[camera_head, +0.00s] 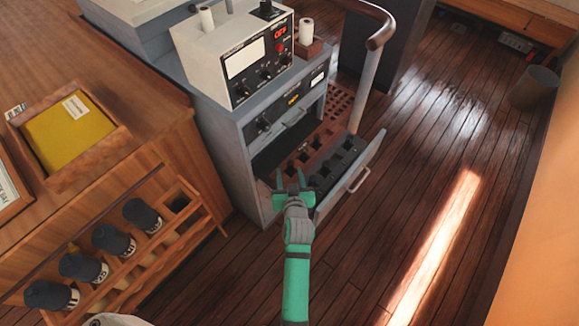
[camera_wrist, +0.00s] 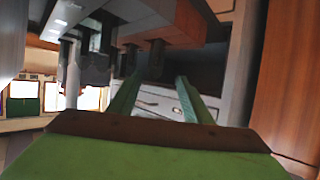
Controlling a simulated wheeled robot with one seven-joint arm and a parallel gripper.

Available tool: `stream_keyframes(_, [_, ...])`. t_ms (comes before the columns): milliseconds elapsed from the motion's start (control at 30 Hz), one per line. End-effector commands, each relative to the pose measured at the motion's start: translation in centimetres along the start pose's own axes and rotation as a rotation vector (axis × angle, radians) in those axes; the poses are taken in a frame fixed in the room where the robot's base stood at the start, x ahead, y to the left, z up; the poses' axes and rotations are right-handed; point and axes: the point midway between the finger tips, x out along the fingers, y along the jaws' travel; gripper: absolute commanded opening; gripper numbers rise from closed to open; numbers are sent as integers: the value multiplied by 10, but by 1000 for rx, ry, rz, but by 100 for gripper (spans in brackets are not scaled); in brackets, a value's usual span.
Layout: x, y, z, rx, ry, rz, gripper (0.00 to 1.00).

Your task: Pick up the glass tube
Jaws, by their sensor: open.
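My gripper (camera_head: 290,178) is open, its two green fingers at the near left edge of the pulled-out drawer (camera_head: 352,176). In the wrist view my gripper (camera_wrist: 157,85) has a clear gap between its fingers, with nothing held. The drawer contains a brown slotted rack (camera_head: 312,147) and a black slotted rack (camera_head: 338,163). I cannot make out a glass tube for certain in either view. A white cylinder (camera_head: 306,32) stands in a wooden block (camera_head: 309,50) on the cabinet top; whether it is glass is unclear. A pale upright shape (camera_wrist: 72,75) shows at left in the wrist view.
A control box (camera_head: 240,62) with a red display sits on the grey cabinet (camera_head: 238,160). A curved handrail (camera_head: 378,38) rises behind the drawer. A wooden desk (camera_head: 110,60) with a rack of dark bottles (camera_head: 113,241) is at left.

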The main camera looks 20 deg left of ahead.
Motion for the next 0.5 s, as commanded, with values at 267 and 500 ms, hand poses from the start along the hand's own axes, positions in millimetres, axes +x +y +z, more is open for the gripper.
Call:
stream_keyframes(267, [25,7,1,5,0,10,45])
stream_keyframes(500, [53,2,6,1,0,-1,45])
